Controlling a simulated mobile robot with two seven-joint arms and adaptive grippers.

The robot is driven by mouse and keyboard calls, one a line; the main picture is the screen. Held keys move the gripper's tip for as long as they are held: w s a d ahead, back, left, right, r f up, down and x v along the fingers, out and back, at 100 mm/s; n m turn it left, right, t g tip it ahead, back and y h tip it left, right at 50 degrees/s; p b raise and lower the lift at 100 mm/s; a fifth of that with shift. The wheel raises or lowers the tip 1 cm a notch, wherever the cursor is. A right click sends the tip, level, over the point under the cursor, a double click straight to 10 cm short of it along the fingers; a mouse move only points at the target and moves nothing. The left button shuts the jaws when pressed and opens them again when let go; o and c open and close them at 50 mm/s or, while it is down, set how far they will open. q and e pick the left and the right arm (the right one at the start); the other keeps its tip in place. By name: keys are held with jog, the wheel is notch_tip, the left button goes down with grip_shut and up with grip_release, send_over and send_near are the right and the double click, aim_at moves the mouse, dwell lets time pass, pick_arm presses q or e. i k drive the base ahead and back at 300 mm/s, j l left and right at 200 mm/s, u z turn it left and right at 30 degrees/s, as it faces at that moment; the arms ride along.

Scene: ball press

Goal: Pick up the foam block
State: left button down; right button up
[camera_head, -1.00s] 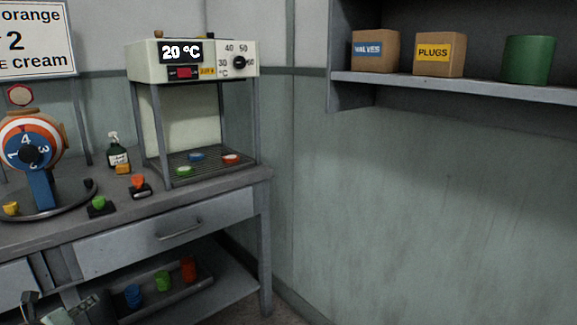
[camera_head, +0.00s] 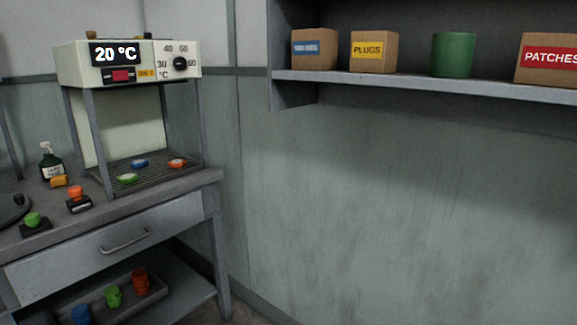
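No object in the head view is clearly recognisable as the foam block. A small yellow-orange block (camera_head: 59,181) lies on the workbench (camera_head: 205,180) in front of a dark green spray bottle (camera_head: 52,162); it is too small to tell whether it is foam. Neither of my grippers is in view.
A heater box (camera_head: 125,62) reading 20 °C stands over a rack (camera_head: 155,178) with green, blue and red discs. Orange (camera_head: 76,191) and green (camera_head: 33,219) knobbed pieces are nearby. A wall shelf (camera_head: 400,83) holds boxes and a green cylinder (camera_head: 453,55). The lower right is bare wall.

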aim_at(59, 180)
jog(key=u, duration=1.3)
